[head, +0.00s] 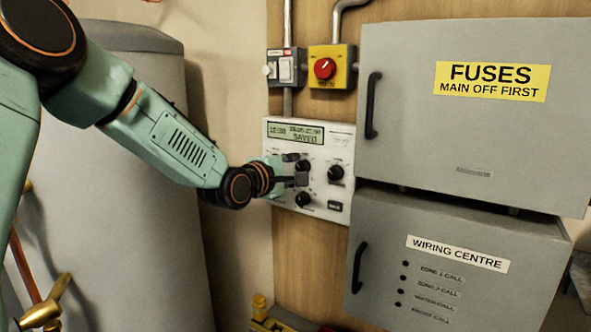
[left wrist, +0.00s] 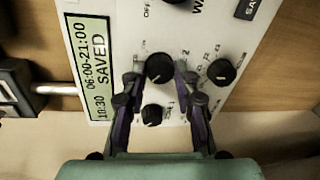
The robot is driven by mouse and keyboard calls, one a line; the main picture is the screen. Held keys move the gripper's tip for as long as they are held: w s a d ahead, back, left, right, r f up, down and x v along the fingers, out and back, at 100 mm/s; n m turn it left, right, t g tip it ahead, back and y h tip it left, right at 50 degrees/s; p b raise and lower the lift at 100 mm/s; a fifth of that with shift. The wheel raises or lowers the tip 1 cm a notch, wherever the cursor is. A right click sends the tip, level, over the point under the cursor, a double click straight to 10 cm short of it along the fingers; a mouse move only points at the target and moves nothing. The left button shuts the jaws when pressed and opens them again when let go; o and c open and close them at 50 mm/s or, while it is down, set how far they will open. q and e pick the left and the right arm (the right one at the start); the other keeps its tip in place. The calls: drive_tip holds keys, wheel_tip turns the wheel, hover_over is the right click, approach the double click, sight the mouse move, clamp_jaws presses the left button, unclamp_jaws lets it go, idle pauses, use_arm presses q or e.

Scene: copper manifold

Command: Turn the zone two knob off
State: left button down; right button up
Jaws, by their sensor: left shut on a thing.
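The white control panel (head: 283,211) carries several black knobs and a display (head: 295,132) reading "SAVED". My left gripper (head: 296,169) is at the panel, its fingers around the upper middle knob (head: 303,164). In the left wrist view, the two fingers (left wrist: 159,80) close on this knob (left wrist: 160,67) from both sides. The knob's name cannot be read, so I cannot tell that it is zone two. A smaller knob (left wrist: 153,115) lies between the fingers, nearer the palm. Another knob (left wrist: 221,72) is beside the right finger. My right gripper is not in view.
A right-hand knob (head: 336,172) and a dark button (head: 334,205) are close by. Above are a red rotary switch (head: 324,68) on a yellow box and a grey switch box (head: 286,69). The fuses cabinet (head: 410,150) and wiring centre (head: 385,285) stand right; a grey tank (head: 150,240) left.

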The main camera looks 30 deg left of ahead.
use_arm(q)
drive_tip(key=c, duration=1)
unclamp_jaws()
drive_tip(key=shift+w, duration=0.1)
drive_tip(key=s+r, duration=0.1)
drive_tip(key=s, duration=0.6)
drive_tip(key=shift+s+a, duration=0.2)
drive_tip(key=shift+a, duration=0.05)
drive_tip(key=shift+s, duration=0.15)
